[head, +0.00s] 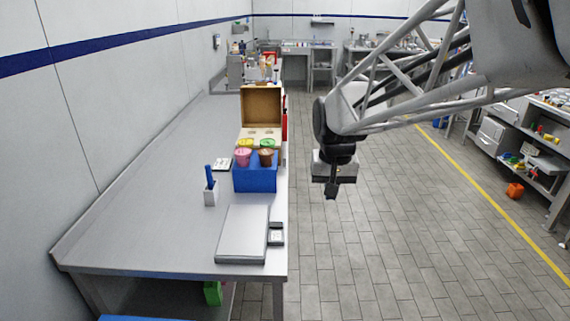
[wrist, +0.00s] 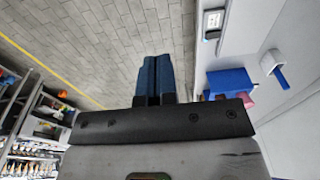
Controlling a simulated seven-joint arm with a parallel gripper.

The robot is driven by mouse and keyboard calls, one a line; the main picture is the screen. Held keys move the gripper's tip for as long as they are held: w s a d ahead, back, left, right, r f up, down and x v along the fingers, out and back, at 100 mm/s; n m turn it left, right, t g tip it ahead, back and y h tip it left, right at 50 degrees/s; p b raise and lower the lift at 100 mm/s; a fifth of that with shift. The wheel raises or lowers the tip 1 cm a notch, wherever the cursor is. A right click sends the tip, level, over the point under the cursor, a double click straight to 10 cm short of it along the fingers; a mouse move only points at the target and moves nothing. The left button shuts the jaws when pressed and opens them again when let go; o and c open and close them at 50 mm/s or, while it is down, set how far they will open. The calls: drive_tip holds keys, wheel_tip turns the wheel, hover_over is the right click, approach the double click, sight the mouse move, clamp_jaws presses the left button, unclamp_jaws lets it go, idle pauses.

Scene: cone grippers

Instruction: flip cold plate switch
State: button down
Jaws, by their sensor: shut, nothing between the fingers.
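The cold plate (head: 243,233) is a flat grey slab near the front end of the long bench in the head view. A small box with dark parts (head: 276,233) sits against its right side, by the bench edge; I cannot make out a switch or its position on it. In the wrist view a light device with a dark panel (wrist: 213,25) shows at the top right, probably the same plate. My gripper (head: 331,192) hangs over the floor, right of the bench and apart from everything. Its blue fingers (wrist: 155,78) are shut together and empty.
A blue box (head: 255,178) holding pink and brown cups stands on the bench behind the plate. A white holder (head: 210,195) with a blue item stands left of it. The floor aisle (head: 390,230) is clear.

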drive_tip(key=w+a+f, duration=0.4)
drive_tip(key=w+a, duration=0.2)
drive_tip(key=w, duration=0.3)
drive_tip(key=g, duration=0.1)
hover_over(276, 224)
drive_tip(key=d, duration=0.1)
wheel_tip(276, 224, down, 5)
drive_tip(key=shift+d, duration=0.15)
drive_tip(key=shift+f, duration=0.1)
wheel_tip(276, 224, down, 14)
drive_tip(key=shift+r, duration=0.1)
idle(0.4)
drive_tip(key=shift+f, duration=0.2)
idle(0.4)
drive_tip(key=shift+a+r, duration=0.3)
drive_tip(key=shift+a, duration=0.4)
